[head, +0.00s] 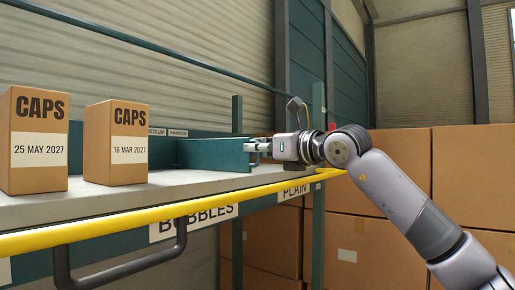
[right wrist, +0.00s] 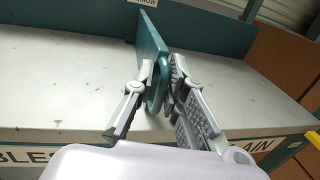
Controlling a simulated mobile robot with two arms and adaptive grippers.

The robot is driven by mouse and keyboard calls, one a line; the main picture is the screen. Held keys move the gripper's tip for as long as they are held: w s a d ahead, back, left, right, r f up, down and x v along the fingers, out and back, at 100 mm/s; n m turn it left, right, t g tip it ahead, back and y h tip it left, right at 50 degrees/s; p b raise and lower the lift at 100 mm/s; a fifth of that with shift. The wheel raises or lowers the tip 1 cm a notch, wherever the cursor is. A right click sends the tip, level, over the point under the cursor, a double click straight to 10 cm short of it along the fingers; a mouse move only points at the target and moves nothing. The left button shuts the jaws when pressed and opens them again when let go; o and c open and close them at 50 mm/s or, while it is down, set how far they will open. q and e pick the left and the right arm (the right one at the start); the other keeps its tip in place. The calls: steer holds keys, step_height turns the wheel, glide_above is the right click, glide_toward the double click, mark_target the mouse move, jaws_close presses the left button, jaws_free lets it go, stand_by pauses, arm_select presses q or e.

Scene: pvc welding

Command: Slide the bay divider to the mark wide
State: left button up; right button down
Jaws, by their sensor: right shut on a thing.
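The bay divider (head: 212,154) is a teal upright panel on the grey shelf (head: 200,182), near the shelf's right end. My right gripper (head: 252,149) is shut on its front edge. In the right wrist view the fingers (right wrist: 163,88) sit on either side of the divider (right wrist: 152,50). On the back rail are small marks reading MEDIUM (head: 157,132) and NARROW (head: 178,133); the divider's far end is near NARROW. No mark reading wide can be read. My left gripper is not in view.
Two CAPS boxes stand on the shelf at left, one dated 25 May 2027 (head: 38,140) and one 16 Mar 2027 (head: 116,142). A yellow rail (head: 150,217) runs along the front. Bare shelf lies between the nearer box and the divider. Large cartons (head: 395,160) stand at right.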

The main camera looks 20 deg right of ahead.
steer(key=shift+s+a+f+b, duration=0.15)
steer(key=shift+b, duration=0.4)
steer(key=s+a+b, duration=0.2)
steer(key=b, duration=0.1)
steer(key=s+a+b, duration=0.1)
steer(key=a, duration=0.1)
steer(key=shift+f, duration=0.3)
steer(key=s+a+b, duration=0.1)
steer(key=s+a, duration=0.1)
steer(key=s+a+b, duration=0.1)
steer(key=a+b, duration=0.1)
steer(key=s+a+b, duration=0.2)
steer(key=a, duration=0.1)
steer(key=shift+s+r, duration=0.25)
steer(key=shift+s, duration=0.1)
steer(key=shift+s+a+r+b, duration=0.15)
steer(key=shift+s+a+b, duration=0.15)
steer(key=shift+s+a, duration=0.25)
steer(key=shift+w+a, duration=0.1)
steer(key=c, duration=1.7)
jaws_free()
